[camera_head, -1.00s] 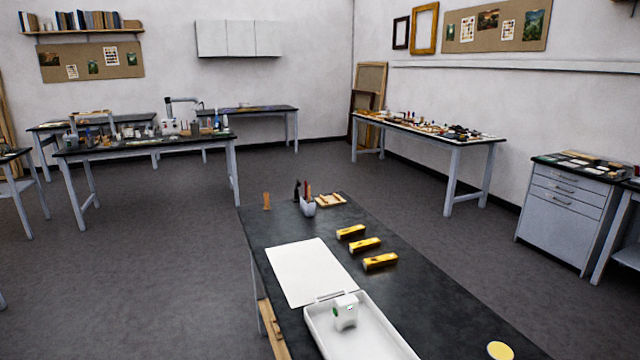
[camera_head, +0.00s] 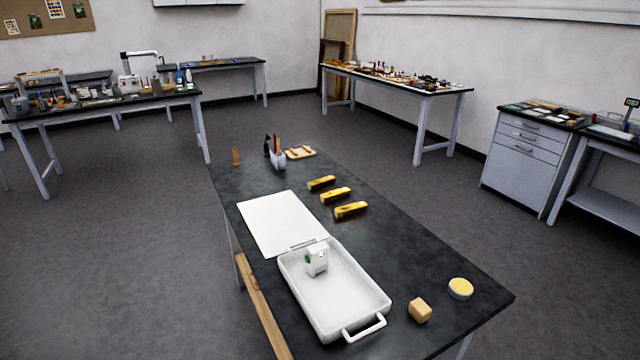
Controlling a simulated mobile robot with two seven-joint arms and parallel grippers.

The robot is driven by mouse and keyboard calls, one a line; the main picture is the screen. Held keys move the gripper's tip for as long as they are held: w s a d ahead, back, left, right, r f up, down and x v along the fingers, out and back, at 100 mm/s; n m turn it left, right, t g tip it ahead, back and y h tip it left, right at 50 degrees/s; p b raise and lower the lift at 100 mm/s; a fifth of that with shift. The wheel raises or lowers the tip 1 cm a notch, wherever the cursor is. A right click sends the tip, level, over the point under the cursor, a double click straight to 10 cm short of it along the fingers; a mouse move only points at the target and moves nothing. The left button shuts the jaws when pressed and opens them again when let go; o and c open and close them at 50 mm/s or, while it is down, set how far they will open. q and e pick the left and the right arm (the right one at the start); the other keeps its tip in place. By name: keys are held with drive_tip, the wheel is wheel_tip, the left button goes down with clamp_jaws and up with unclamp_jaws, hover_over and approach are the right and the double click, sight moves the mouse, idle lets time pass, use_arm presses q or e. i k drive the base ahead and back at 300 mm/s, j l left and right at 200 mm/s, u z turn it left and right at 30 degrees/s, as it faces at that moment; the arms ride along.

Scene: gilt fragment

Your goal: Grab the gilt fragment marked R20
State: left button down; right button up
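Three gilt fragments lie in a slanted row on the dark table: a far one (camera_head: 321,183), a middle one (camera_head: 336,195) and a near one (camera_head: 350,210). They are gold, bar-shaped and spaced apart, right of the white sheet. Their markings are too small to read, so I cannot tell which is R20. Neither of my grippers is in view.
The dark table (camera_head: 420,265) also bears a white sheet (camera_head: 281,222), a white tray (camera_head: 338,290) with a small white device (camera_head: 317,259) inside, a tan block (camera_head: 420,310), a round yellow-topped tin (camera_head: 461,288) and a tool cup (camera_head: 278,160). Floor is free on both sides.

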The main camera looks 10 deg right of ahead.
sight(318, 183)
drive_tip(key=k+j+u, duration=0.2)
drive_tip(key=k, duration=0.45)
drive_tip(key=u, duration=0.35)
drive_tip(key=i+u, duration=0.15)
drive_tip(key=u, duration=0.2)
drive_tip(key=i+u, duration=0.1)
drive_tip(key=u, duration=0.25)
drive_tip(key=i+j, duration=0.1)
drive_tip(key=i, duration=0.55)
drive_tip(key=i+j, duration=0.15)
drive_tip(key=i, duration=0.5)
drive_tip(key=i+j+z, duration=0.1)
drive_tip(key=i+z, duration=0.4)
drive_tip(key=i, duration=3.45)
drive_tip(key=i+z, duration=0.2)
drive_tip(key=i, duration=0.45)
drive_tip(key=i+j+z, duration=0.15)
drive_tip(key=i, duration=0.45)
